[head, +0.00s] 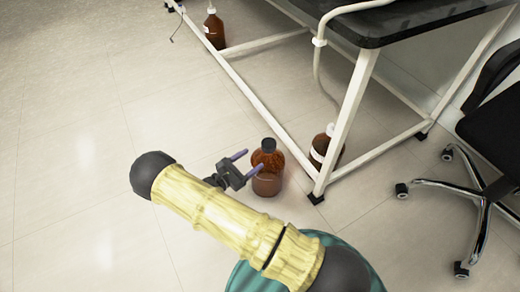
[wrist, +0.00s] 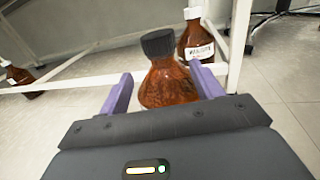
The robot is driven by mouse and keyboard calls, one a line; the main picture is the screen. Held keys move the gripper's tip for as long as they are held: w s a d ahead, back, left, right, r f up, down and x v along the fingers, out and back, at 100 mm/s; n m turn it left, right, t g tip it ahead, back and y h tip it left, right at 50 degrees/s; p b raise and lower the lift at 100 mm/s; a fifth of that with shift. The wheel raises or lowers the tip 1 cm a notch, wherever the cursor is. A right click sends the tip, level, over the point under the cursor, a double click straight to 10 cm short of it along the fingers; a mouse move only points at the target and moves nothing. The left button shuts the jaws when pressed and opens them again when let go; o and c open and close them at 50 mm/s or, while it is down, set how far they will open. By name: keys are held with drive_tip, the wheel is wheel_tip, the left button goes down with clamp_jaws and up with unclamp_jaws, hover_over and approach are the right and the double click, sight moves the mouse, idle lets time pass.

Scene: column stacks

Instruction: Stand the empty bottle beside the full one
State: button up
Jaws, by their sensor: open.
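A brown glass bottle with a black cap (head: 267,170) stands upright on the floor, outside the table frame; no label shows on it. It also shows in the wrist view (wrist: 168,85), between and just beyond the fingertips. My gripper (head: 248,162) is open at this bottle's left side, with the fingers spread towards its upper body; I cannot tell whether they touch it. A second brown bottle (head: 319,150) with a white cap and white label stands upright by the table leg, partly hidden by it; it shows in the wrist view (wrist: 196,45). Which bottle is empty is unclear.
A third brown bottle (head: 214,28) with a label stands farther back by the frame. The table's white legs and low rail (head: 262,110) run close to the bottles. An office chair (head: 480,170) stands at the right. The floor (head: 70,150) at the left is clear.

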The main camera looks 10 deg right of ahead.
drive_tip(key=shift+p+v, duration=0.4)
drive_tip(key=shift+v, duration=1.4)
drive_tip(key=s+d+r+m+g+y, duration=0.2)
drive_tip(key=s+d+r+m+y, duration=0.1)
drive_tip(key=s+r+m+y, duration=0.2)
drive_tip(key=s+d+r+m+g+y, duration=0.2)
drive_tip(key=s+d+r+m+y, duration=0.2)
drive_tip(key=r+m, duration=0.6)
drive_tip(key=s+d+r+m+g+y, duration=0.2)
drive_tip(key=s+d+r+m+y, duration=0.1)
drive_tip(key=s+r+m+y, duration=0.3)
wheel_tip(320, 180, up, 2)
drive_tip(key=m, duration=0.2)
drive_tip(key=shift+d+r+m+y, duration=0.2)
drive_tip(key=shift+d+m+y, duration=0.1)
drive_tip(key=shift+m+y, duration=0.1)
drive_tip(key=shift+w+d, duration=0.1)
